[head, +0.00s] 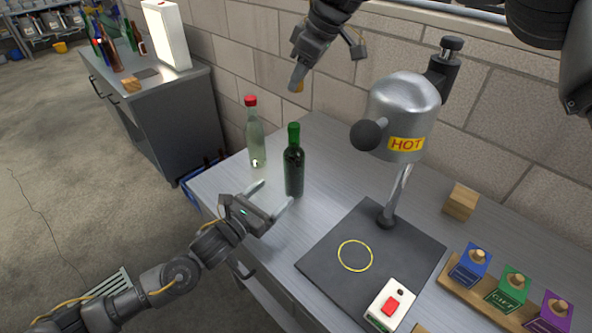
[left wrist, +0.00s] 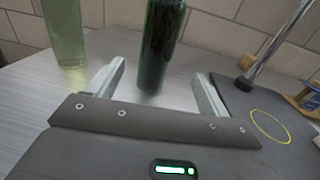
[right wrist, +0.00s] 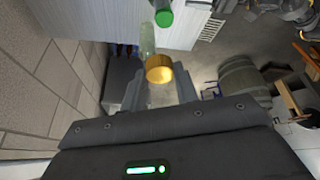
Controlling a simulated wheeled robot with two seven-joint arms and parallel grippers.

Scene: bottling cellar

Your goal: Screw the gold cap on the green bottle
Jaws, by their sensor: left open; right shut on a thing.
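The dark green bottle (head: 294,172) stands upright on the grey bench, its neck brighter green at the top. My left gripper (head: 277,194) is open and low beside it, fingers pointing at its lower body. In the left wrist view the green bottle (left wrist: 162,45) stands just ahead of the fingertips, centred across the gap. My right gripper (head: 298,80) is above the bench, up and slightly right of the bottle, shut on the gold cap (right wrist: 159,70). In the right wrist view the green bottle's top (right wrist: 164,18) shows beyond the cap, apart from it.
A clear bottle with a red cap (head: 256,140) stands left of the green one. To the right are a heater marked HOT (head: 400,115), a dark mat (head: 325,260), a red-button switch box (head: 388,305), a wooden block (head: 460,201) and a rack of coloured boxes (head: 510,290).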

